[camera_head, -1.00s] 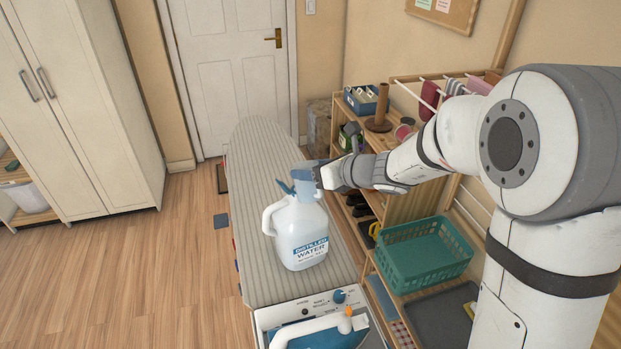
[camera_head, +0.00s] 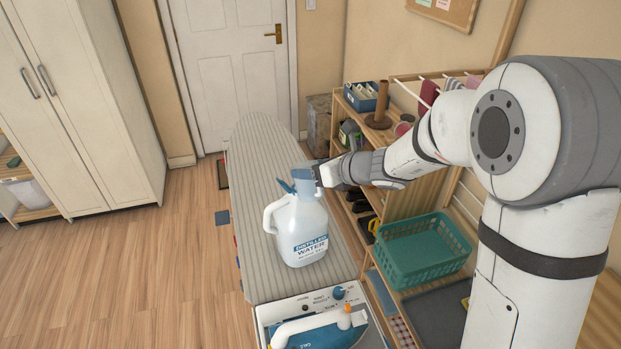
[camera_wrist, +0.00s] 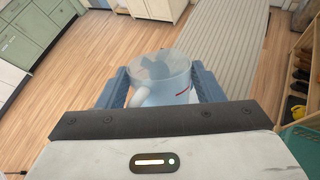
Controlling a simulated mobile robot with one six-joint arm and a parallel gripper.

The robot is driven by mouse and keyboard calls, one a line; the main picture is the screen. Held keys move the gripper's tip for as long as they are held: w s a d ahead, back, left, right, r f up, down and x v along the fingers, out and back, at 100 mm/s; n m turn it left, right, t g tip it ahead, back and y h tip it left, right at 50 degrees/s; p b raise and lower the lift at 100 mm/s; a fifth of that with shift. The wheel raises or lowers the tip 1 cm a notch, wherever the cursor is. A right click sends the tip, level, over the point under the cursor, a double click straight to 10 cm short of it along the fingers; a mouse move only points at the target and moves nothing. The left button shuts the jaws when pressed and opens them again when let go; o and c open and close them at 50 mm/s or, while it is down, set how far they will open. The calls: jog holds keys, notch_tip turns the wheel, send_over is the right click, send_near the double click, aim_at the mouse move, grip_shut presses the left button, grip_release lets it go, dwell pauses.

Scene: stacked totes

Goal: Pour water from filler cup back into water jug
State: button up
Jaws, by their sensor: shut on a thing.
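The water jug (camera_head: 301,232), white with a "Distilled Water" label, stands upright on the striped ironing board. The filler cup (camera_head: 304,181), translucent blue, is over the top of the jug in the head view. It also shows between the fingers in the wrist view (camera_wrist: 162,78), with its handle at the left and a red mark on its side. My gripper (camera_head: 318,175) is shut on the cup from the right. A blue piece sticks up beside the cup at the jug's top. I cannot tell whether the cup touches the jug or whether water is flowing.
The ironing board (camera_head: 262,165) is clear behind the jug. An iron (camera_head: 318,325) sits on a station at the near end. A wooden shelf with a green basket (camera_head: 422,255) stands close on the right. Wooden floor lies open on the left.

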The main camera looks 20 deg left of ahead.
jog(key=shift+w+a+r+g+h+p, duration=0.15)
jog(key=shift+g+h+p, duration=0.35)
jog(key=shift+p, duration=1.3)
dwell(0.5)
jog(key=shift+w+a+m+g+h, duration=0.25)
jog(key=shift+m+g+h, duration=0.3)
jog(key=shift+h, duration=0.25)
dwell(2.4)
jog(key=shift+w+a+f+g+h, duration=0.3)
jog(key=shift+f+g+h, duration=0.05)
jog(key=shift+g+h, duration=0.45)
dwell(1.7)
